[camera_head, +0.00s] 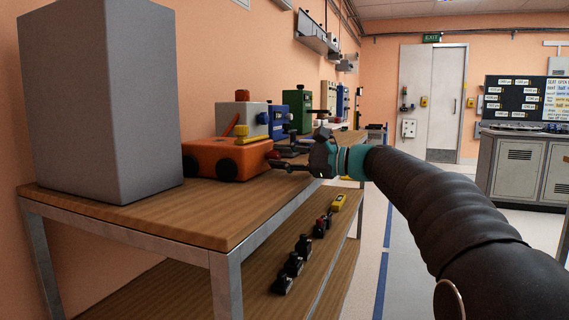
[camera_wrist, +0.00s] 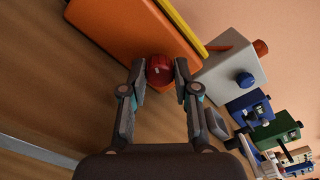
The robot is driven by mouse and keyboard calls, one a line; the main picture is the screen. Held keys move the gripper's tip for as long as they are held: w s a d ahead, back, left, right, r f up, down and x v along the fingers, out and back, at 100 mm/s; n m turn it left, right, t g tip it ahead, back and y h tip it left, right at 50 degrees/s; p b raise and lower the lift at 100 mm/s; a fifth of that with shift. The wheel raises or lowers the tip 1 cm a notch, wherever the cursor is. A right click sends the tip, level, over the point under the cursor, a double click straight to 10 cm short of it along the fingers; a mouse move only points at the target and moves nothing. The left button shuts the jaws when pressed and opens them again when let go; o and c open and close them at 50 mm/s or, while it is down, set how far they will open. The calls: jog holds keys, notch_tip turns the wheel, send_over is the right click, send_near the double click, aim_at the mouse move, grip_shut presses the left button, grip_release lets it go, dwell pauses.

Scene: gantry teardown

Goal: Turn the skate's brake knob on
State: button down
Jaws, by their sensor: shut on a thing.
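The skate is an orange box with dark round wheels (camera_head: 215,160) on the wooden bench in the head view. Its orange body also fills the upper left of the wrist view (camera_wrist: 125,30). The brake knob is a small red round knob (camera_wrist: 159,69) on the face of the skate towards me. My gripper (camera_wrist: 161,78) has one finger on each side of the knob, shut on it. In the head view my gripper (camera_head: 280,161) reaches the skate's right end, and the knob is mostly hidden there. I cannot tell the knob's turn from any mark.
A tall grey box (camera_head: 100,100) stands on the bench at the left. White, blue and green units (camera_head: 298,108) stand behind the skate. Several small black parts and a yellow one (camera_head: 338,202) lie on the lower shelf. The floor at the right is clear.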

jog(key=n, duration=0.4)
jog(key=shift+s+a+n+b, duration=0.1)
jog(key=shift+n+b, duration=0.2)
jog(key=shift+n, duration=0.1)
dwell(0.5)
jog(key=c, duration=0.9)
grip_release()
jog(key=shift+a+n, duration=0.15)
jog(key=shift+n, duration=0.15)
jog(key=shift+o, duration=0.2)
jog(key=shift+d+f, duration=0.1)
jog(key=shift+d, duration=0.3)
jog(key=v, duration=0.7)
jog(key=shift+s+d, duration=0.15)
jog(key=shift+d, duration=0.05)
